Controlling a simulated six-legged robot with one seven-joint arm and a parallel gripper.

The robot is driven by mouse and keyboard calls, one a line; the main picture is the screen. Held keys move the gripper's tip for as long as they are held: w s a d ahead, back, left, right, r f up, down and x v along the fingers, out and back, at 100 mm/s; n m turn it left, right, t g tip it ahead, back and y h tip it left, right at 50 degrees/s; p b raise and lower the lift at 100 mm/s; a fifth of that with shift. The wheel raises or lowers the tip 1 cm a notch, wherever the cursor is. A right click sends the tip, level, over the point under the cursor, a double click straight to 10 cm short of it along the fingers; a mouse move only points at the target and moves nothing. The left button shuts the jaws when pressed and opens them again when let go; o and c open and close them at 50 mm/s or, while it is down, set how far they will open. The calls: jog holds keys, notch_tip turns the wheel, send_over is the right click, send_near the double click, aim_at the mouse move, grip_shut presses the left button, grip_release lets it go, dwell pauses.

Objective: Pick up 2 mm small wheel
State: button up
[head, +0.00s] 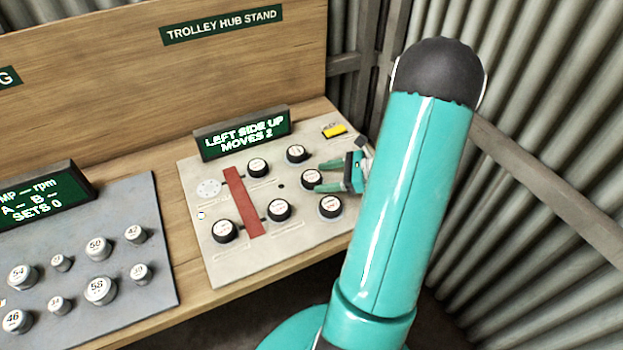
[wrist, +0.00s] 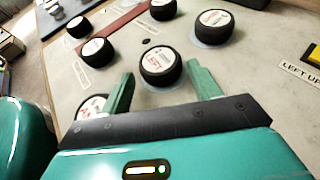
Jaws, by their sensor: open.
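Several black wheels with white printed caps stand on a pale board (head: 215,265). My gripper (head: 319,178) is open, with its two teal fingers reaching left over the board's right part. I see no clear gap or contact. The small print on the caps is too blurred to tell which wheel is the 2 mm small one.
Neighbouring wheels stand close: one behind (head: 297,153), one in front (head: 330,206). A red bar (head: 243,203) lies across the board. A yellow button (head: 334,131) is at the back right. A sign (head: 243,133) reads "LEFT SIDE UP MOVES 2". A grey panel with knobs (head: 150,290) is left.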

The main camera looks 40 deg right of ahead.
aim_at(312, 180)
jog(key=x, duration=0.2)
jog(key=shift+w+a+f, duration=0.15)
jog(key=shift+w+a, duration=0.05)
jog(key=shift+w, duration=0.1)
jog(key=c, duration=0.7)
jog(key=shift+c, duration=0.3)
